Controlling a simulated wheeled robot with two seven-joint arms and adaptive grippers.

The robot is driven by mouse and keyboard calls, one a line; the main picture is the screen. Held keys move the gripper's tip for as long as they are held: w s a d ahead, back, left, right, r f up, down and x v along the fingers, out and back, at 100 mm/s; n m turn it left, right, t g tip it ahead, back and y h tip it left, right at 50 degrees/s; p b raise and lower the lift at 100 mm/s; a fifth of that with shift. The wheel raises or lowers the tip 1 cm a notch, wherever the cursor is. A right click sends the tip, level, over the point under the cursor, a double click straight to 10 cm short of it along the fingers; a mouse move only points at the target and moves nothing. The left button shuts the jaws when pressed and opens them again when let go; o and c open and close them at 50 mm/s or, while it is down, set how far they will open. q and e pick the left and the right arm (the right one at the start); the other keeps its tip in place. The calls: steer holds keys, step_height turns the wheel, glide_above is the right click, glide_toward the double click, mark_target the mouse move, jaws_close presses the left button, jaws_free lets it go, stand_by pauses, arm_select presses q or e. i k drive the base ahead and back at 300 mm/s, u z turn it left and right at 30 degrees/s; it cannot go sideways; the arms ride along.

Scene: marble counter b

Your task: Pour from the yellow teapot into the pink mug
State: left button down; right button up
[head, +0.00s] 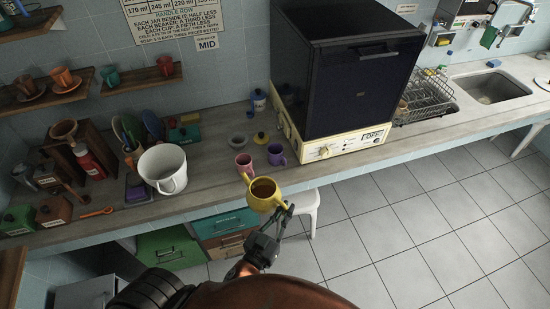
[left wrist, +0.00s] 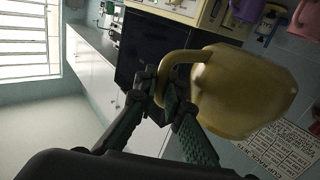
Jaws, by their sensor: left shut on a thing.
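The yellow teapot (head: 260,203) is held in the air just off the counter's front edge. It has no lid on, and brown liquid shows inside. Its spout points up-left toward the pink mug (head: 243,166). My left gripper (head: 284,211) is shut on the teapot's handle, on the right side. In the left wrist view, the gripper (left wrist: 165,98) closes around the handle of the teapot (left wrist: 240,92). The pink mug stands upright on the counter near its front edge, a little beyond the spout and apart from it. My right gripper is not in view.
A purple mug (head: 276,155) stands just right of the pink mug. A large white pot (head: 163,168) stands to the left. A dark-doored appliance (head: 350,85) fills the counter to the right.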

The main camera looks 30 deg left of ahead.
mark_target(243, 163)
steer(key=z, duration=1.05)
steer(key=i, duration=1.75)
steer(key=u, duration=3.4)
steer(key=i, duration=0.5)
steer(key=z, duration=0.1)
